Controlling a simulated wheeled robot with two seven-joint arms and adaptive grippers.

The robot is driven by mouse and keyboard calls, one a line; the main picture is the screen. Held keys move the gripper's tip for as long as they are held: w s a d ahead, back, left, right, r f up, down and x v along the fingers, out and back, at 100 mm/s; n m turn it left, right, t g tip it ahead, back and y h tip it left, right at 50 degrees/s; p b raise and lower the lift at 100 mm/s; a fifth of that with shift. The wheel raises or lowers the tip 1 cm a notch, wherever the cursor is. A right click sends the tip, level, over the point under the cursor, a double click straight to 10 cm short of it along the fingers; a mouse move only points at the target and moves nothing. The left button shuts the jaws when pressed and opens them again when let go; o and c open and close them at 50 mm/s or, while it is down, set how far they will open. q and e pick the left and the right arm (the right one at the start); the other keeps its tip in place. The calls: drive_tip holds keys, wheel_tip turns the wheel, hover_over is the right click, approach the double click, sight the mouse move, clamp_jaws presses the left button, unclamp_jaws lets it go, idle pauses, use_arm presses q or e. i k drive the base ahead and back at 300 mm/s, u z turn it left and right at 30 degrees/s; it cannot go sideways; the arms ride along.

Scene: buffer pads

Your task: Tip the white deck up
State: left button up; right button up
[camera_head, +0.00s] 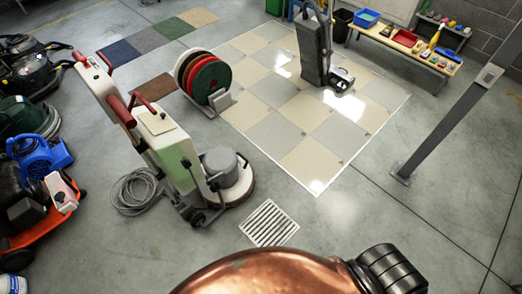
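A floor buffer stands on the concrete left of centre in the head view. Its white upright body (165,140) leans back to the left, with red grips on the handle. Its pale round deck (238,181) sits low and looks flat on the floor, with a grey motor housing (220,161) on top and a dark rim below. The deck's underside is hidden. Neither gripper is in view; only a copper-coloured part and black ribbed part, apparently mine, show at the bottom edge.
A pad rack (206,81) with red and green discs stands behind the buffer. A coiled grey cable (135,190) lies left of it, a floor grate (269,223) right. Machines crowd the left edge. A metal post (447,123) and bench (400,47) stand right. Floor at lower right is clear.

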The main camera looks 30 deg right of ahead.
sight(234, 171)
drive_tip(key=z, duration=0.65)
drive_tip(key=i, duration=1.65)
drive_tip(key=u, duration=0.55)
